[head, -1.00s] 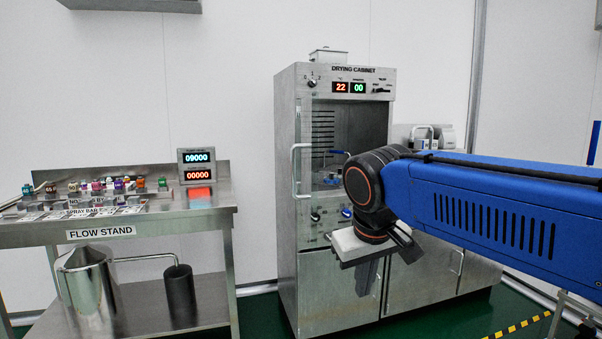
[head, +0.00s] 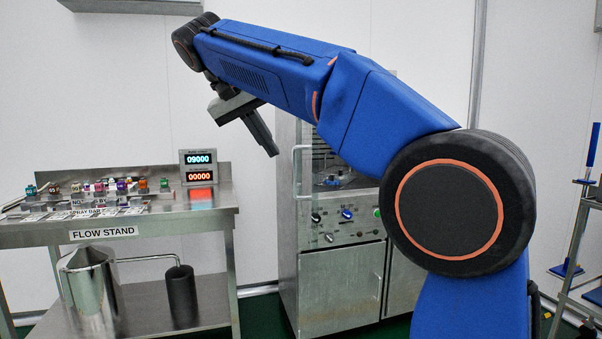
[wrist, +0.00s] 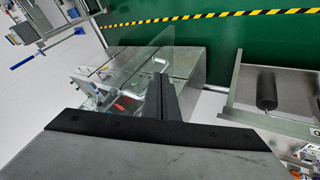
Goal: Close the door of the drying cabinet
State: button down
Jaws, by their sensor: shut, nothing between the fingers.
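The drying cabinet (head: 341,283) stands in the middle of the head view, its upper part mostly hidden behind my arm. Its clear glass door has a pale upright bar handle (head: 295,172) at the cabinet's left side. In the wrist view the cabinet is seen from above, with the glass door (wrist: 130,68) appearing to stand out from it at an angle; the exact opening is hard to tell. My gripper (head: 273,151) is shut and empty, pointing down just above and left of the handle in the picture. It also shows in the wrist view (wrist: 158,78), apparently apart from the door.
A rack (head: 580,235) stands at the far right. Green floor with a yellow-black stripe (wrist: 200,17) shows in the wrist view.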

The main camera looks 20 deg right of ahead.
aim_at(296, 172)
jog(key=x, duration=0.3)
jog(key=d+x, duration=0.1)
jog(key=x, duration=0.3)
jog(key=r+x, duration=0.1)
jog(key=x, duration=0.2)
jog(key=shift+s+d+f, duration=0.1)
jog(key=shift+d+f, duration=0.1)
jog(key=shift+d, duration=0.35)
jog(key=shift+s+d, duration=0.1)
jog(key=shift+d, duration=0.5)
jog(key=shift+d, duration=0.1)
